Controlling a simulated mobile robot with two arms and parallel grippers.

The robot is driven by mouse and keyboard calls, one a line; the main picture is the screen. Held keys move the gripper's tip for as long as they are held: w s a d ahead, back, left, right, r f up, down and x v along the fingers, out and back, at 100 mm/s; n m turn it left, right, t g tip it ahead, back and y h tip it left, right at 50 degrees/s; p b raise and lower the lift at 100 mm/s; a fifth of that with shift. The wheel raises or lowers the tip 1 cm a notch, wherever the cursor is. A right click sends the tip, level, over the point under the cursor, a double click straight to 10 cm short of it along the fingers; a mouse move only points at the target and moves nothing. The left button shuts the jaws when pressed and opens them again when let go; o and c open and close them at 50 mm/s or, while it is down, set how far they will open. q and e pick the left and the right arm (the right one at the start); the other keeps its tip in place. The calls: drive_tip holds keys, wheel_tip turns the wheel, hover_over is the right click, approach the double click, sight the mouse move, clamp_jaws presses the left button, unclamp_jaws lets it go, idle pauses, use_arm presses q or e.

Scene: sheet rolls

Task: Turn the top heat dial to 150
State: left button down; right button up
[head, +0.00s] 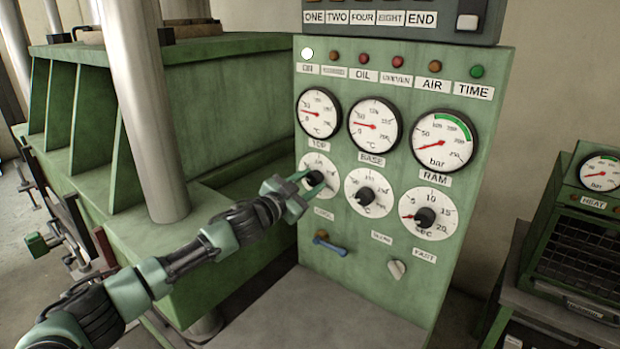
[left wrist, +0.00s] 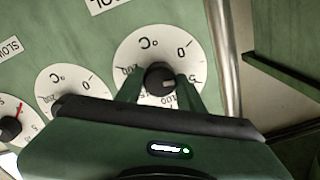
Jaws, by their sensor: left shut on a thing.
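The top heat dial is the upper-left white scale plate (head: 319,164) on the green panel, under the gauge labelled TOP. Its black knob (head: 316,179) is partly hidden by my left gripper (head: 308,184), which is shut on it. In the left wrist view the dial plate (left wrist: 140,45) appears upside down, with the knob (left wrist: 158,74) between the fingertips of my left gripper (left wrist: 159,82). A light mark shows on the knob, but I cannot read its setting. My right gripper is not in view.
The BASE dial (head: 368,195) sits close to the right, with the larger RAM dial (head: 425,216) beyond it. Gauges and lamps fill the panel above.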

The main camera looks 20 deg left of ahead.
use_arm(q)
drive_tip(key=m, duration=0.3)
drive_tip(key=shift+p, duration=0.4)
drive_tip(key=m, duration=0.3)
drive_tip(key=shift+m+p, duration=0.3)
drive_tip(key=shift+p, duration=0.1)
drive_tip(key=m, duration=0.3)
drive_tip(key=shift+m, duration=0.3)
drive_tip(key=m+p, duration=0.1)
drive_tip(key=m, duration=0.2)
drive_tip(key=shift+m, duration=0.4)
drive_tip(key=m, duration=0.3)
drive_tip(key=shift+m, duration=0.3)
drive_tip(key=m, duration=0.3)
drive_tip(key=shift+f+m, duration=0.1)
drive_tip(key=shift+m, duration=0.2)
drive_tip(key=m, duration=0.4)
drive_tip(key=shift+p, duration=0.4)
drive_tip(key=shift+f+m, duration=0.1)
drive_tip(key=shift+m, duration=1.5)
